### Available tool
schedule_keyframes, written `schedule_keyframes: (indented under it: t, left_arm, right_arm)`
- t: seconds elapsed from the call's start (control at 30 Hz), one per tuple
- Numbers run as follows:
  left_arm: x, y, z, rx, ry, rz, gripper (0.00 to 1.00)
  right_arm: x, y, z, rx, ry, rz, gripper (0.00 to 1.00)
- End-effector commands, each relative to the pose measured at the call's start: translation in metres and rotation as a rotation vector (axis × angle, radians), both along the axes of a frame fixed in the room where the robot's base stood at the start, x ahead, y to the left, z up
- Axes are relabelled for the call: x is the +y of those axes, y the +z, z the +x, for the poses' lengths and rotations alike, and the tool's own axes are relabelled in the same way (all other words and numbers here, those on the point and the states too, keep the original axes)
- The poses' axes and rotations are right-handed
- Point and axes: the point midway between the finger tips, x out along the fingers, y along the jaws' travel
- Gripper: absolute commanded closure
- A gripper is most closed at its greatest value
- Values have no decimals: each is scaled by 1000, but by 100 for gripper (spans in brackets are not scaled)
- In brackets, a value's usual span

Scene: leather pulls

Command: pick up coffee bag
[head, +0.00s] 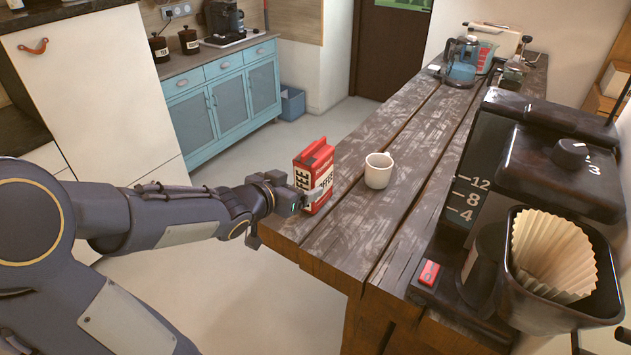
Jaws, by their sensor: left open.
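A red coffee bag (316,169) with a white label and dark lettering stands upright on the wooden table, near its left edge. My left gripper (296,196) is at the bag's lower left side, at the table's near left corner. It is open, and its fingers overlap the bag's edge in the picture. I cannot tell whether they touch the bag or how much of it lies between them. My right gripper is not in view.
A white mug (378,170) stands just right of the bag. A large black coffee maker (540,170) with a paper filter (550,255) fills the table's right side. A glass kettle (461,62) stands at the far end. The table's middle planks (410,130) are clear.

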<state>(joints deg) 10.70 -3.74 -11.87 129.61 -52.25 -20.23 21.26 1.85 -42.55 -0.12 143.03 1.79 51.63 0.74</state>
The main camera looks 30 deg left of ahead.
Motion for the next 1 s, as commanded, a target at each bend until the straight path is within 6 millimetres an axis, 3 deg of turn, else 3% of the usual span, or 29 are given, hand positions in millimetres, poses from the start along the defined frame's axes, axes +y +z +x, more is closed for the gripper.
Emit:
schedule_keyframes:
  t: [0.5, 0.8, 1.0]
  left_arm:
    - [-5, -33, 57, 4, -1, 1, 20]
    - [-4, -35, 61, 1, 1, 0, 20]
    - [-4, -35, 61, 2, 1, 0, 46]
  right_arm:
    - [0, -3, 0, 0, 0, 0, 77]
    - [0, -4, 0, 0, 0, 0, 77]
    - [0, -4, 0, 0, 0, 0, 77]
